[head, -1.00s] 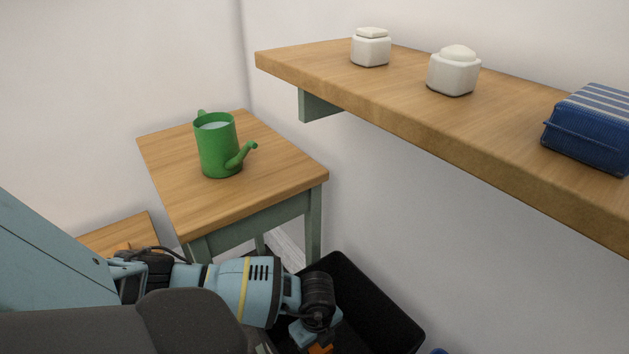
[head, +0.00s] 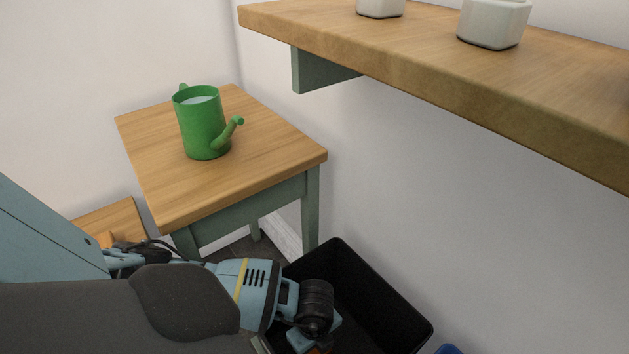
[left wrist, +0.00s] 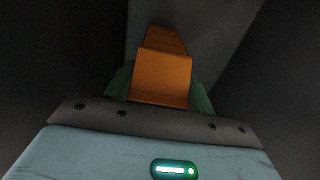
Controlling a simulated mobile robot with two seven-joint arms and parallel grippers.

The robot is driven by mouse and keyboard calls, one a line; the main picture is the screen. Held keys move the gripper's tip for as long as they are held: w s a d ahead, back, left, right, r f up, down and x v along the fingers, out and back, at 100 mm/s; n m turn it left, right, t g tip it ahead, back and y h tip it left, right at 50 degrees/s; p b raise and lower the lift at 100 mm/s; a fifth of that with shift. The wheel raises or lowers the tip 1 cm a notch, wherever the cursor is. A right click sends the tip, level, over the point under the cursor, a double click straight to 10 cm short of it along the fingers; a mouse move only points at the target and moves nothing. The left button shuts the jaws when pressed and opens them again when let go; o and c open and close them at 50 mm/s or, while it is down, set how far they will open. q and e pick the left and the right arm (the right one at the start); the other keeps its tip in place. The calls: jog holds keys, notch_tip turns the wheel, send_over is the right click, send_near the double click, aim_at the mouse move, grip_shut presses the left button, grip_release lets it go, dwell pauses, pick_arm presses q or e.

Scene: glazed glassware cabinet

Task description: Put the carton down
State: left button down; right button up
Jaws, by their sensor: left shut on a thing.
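An orange carton (left wrist: 162,78) is between the green fingers of my left gripper (left wrist: 161,92) in the left wrist view. The gripper is shut on it. In the head view my left gripper (head: 314,338) is at the lower edge, over or inside a black open bin (head: 400,300). Only a sliver of the carton (head: 318,350) shows there. Dark walls surround the carton in the wrist view, with a grey surface beyond it. I cannot tell whether the carton touches the bin floor. My right gripper is not in view.
A wooden table (head: 270,150) with a green watering can (head: 203,125) stands behind the bin. A wooden shelf (head: 420,75) with white jars (head: 493,22) runs along the wall at upper right. A blue thing (head: 448,349) shows at the bottom edge.

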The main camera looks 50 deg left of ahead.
pick_arm(q)
jog(key=shift+f, duration=0.15)
jog(key=shift+d, duration=0.1)
jog(key=c, duration=1)
grip_release()
jog(key=shift+s+f, duration=0.1)
jog(key=shift+f, duration=0.1)
jog(key=o, duration=0.5)
